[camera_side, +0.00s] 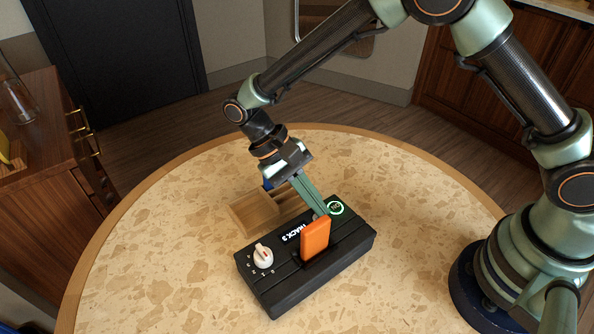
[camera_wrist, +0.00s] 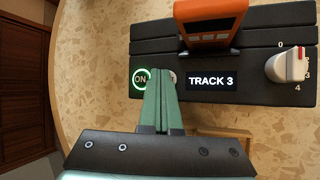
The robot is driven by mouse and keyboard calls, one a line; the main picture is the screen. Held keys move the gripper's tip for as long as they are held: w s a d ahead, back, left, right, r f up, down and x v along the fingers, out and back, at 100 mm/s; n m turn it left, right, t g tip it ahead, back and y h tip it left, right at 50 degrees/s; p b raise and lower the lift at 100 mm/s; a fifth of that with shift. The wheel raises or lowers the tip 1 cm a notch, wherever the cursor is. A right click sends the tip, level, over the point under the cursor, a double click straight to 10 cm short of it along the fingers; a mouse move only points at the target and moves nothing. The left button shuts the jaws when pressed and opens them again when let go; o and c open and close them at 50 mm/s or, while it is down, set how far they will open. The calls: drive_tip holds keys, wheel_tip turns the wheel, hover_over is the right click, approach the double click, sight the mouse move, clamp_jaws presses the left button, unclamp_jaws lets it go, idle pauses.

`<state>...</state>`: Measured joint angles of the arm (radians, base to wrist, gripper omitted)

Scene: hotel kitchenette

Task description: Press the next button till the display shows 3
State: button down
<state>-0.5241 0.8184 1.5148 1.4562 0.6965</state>
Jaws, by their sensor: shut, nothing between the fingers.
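A black box stands on the round table, and its display (camera_wrist: 212,81) reads "TRACK 3" in the wrist view. The display also shows in the side view (camera_side: 293,233). A pale round button (camera_wrist: 173,77) is between the display and a green-lit ring marked "ON" (camera_wrist: 141,79); my fingers hide most of it. My gripper (camera_side: 320,209) is shut and empty, with its fingertips (camera_wrist: 161,72) at that button. I cannot tell whether they touch it or whether it is pressed in.
An orange block (camera_side: 316,238) stands upright in the box (camera_side: 308,283) close to my fingers. A white knob (camera_side: 263,256) with numbers around it is at the other end. A wooden tray (camera_side: 245,222) lies behind the box. The table front (camera_side: 190,290) is clear.

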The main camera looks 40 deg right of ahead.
sight(316, 215)
idle(0.3)
drive_tip(key=shift+r, duration=0.75)
drive_tip(key=shift+r, duration=2.5)
drive_tip(key=shift+d+r, duration=0.1)
drive_tip(key=shift+r, duration=0.05)
drive_tip(key=s+d+r+n+t+y, duration=0.1)
drive_tip(key=d+r+t, duration=0.5)
drive_tip(key=d, duration=0.2)
drive_tip(key=d+r+n+t+y, duration=0.1)
drive_tip(key=d+r+t+y, duration=0.1)
drive_tip(key=d+r+t, duration=0.4)
drive_tip(key=shift+s+d+y, duration=0.3)
drive_tip(key=shift+s+d, duration=0.1)
drive_tip(key=shift+d, duration=1.3)
